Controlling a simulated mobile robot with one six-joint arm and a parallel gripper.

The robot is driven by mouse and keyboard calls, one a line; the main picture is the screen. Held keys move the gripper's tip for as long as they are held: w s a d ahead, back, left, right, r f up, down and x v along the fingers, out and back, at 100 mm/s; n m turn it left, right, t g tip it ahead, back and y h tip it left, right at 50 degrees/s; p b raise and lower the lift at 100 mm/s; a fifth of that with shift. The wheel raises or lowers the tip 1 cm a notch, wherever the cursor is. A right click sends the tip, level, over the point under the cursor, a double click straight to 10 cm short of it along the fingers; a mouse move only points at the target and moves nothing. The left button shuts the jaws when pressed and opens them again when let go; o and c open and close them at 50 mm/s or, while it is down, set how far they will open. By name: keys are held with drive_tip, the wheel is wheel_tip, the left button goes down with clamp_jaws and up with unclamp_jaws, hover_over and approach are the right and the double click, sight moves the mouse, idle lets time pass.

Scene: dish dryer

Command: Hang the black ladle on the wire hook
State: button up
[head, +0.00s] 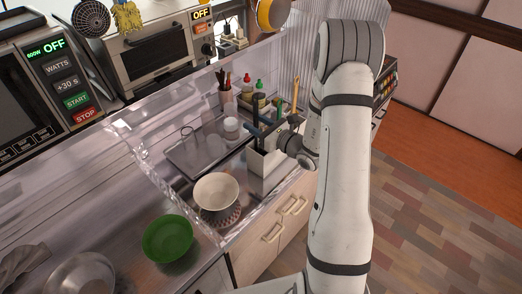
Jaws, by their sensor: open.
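My arm reaches down at the right, and my gripper (257,131) is at its end, open, over a white utensil holder (265,163) on the counter. Dark upright shapes at the holder's mouth overlap my gripper's dark fingers. I cannot tell which are utensil handles, nor whether the fingers touch any. The black ladle is not clearly made out; it may be among these shapes. A black perforated round utensil (90,18) hangs at the top left, beside a yellow one (127,15). I cannot make out the wire hook.
A clear-walled dish dryer (140,160) holds a grey tray (190,158) and a cream bowl (216,191). Bottles and a utensil cup (226,101) stand behind. A green bowl (168,239) and metal bowl (80,275) are at the front left. Ovens line the back.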

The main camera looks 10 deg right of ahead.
sight(257, 102)
drive_tip(key=shift+c, duration=0.3)
clamp_jaws()
drive_tip(key=shift+r, duration=0.1)
drive_tip(key=shift+r+b, duration=0.5)
drive_tip(key=shift+r, duration=4.45)
